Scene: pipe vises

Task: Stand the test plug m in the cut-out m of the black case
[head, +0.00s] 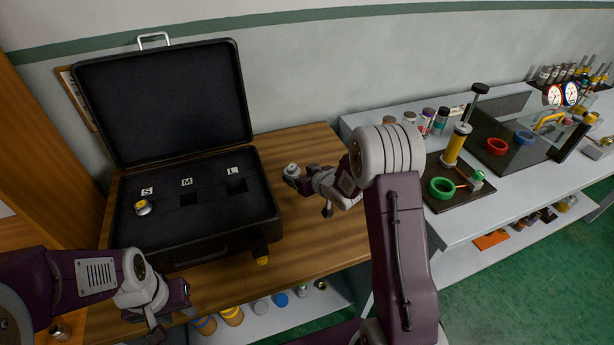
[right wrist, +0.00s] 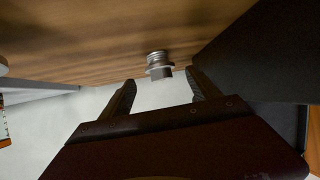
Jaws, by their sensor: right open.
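The open black case (head: 262,205) lies on the wooden table, with cut-outs marked S, M and L. The M cut-out (head: 189,198) and the L cut-out (head: 236,187) look empty; a yellow-and-metal plug (head: 143,208) is at S. A grey metal plug (head: 292,170) with a threaded part is on the table right of the case; its size mark cannot be read. My right gripper (head: 312,187) is open beside it. In the right wrist view the plug (right wrist: 158,66) shows just past the fingertips (right wrist: 160,80), not gripped. My left gripper (head: 160,315) is at the case's front left; its jaws are unclear.
The raised lid (head: 160,100) stands at the back of the case. A grey bench (head: 470,225) to the right holds a dark board with a yellow cylinder and green ring (head: 441,187). A metal piece (head: 60,331) sits at the lower left. Jars stand on a low shelf.

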